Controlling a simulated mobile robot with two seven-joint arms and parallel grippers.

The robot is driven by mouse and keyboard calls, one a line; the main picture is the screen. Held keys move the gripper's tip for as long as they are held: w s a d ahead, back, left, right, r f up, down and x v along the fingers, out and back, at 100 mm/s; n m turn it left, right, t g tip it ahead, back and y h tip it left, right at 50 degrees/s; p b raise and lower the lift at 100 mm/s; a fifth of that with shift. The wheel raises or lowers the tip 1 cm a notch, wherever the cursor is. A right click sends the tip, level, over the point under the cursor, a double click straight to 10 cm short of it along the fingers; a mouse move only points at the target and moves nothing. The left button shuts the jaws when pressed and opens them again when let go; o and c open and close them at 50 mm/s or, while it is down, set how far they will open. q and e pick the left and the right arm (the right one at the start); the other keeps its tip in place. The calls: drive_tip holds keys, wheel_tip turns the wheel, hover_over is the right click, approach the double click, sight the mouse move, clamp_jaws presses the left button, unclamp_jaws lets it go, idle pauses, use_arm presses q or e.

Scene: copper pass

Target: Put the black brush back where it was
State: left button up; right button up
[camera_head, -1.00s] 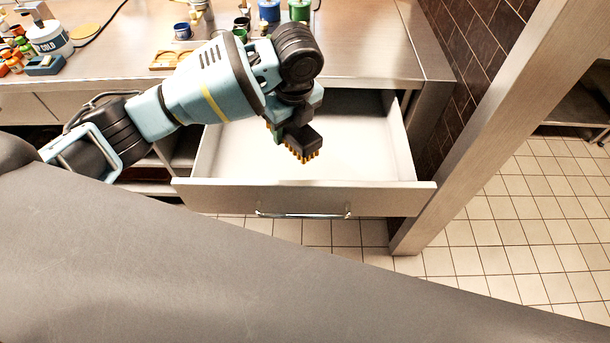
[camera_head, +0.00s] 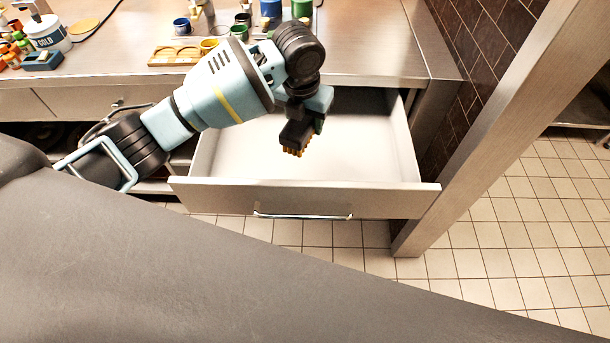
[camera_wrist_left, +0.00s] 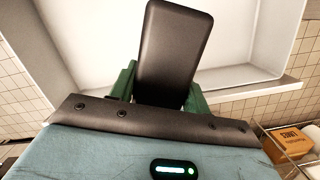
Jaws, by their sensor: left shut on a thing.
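The black brush (camera_head: 296,136) has a dark block body with orange-brown bristles pointing down. My left gripper (camera_head: 308,118) is shut on it and holds it over the open drawer (camera_head: 360,150). In the left wrist view the brush (camera_wrist_left: 172,50) shows as a dark rounded block between the green fingers (camera_wrist_left: 160,88). The drawer is pulled out, has a white inside and looks empty where it shows; part of it is hidden behind my arm. My right gripper is not in view.
The drawer's front wall (camera_head: 300,198) and handle stand toward me. The metal counter (camera_head: 370,50) above holds paint pots, a wooden palette (camera_head: 180,54) and a white tub (camera_head: 48,34). A metal post (camera_head: 480,130) stands at the right. An orange box (camera_wrist_left: 290,140) shows in the left wrist view.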

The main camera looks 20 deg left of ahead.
use_arm(q)
drive_tip(key=b, duration=0.1)
approach(306, 175)
drive_tip(key=shift+w+d+f, duration=0.1)
drive_tip(key=shift+w+f, duration=0.15)
drive_tip(key=shift+w, duration=0.2)
drive_tip(key=shift+f, duration=0.45)
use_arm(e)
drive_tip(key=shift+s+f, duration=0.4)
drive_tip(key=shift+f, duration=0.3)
use_arm(q)
drive_tip(key=shift+f, duration=0.1)
drive_tip(key=shift+f+b, duration=0.35)
drive_tip(key=shift+f, duration=1.8)
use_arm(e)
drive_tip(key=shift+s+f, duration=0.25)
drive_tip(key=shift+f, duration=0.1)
use_arm(q)
drive_tip(key=shift+f, duration=0.15)
drive_tip(key=o, duration=0.9)
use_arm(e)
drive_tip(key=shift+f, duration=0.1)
use_arm(q)
drive_tip(key=shift+o, duration=0.2)
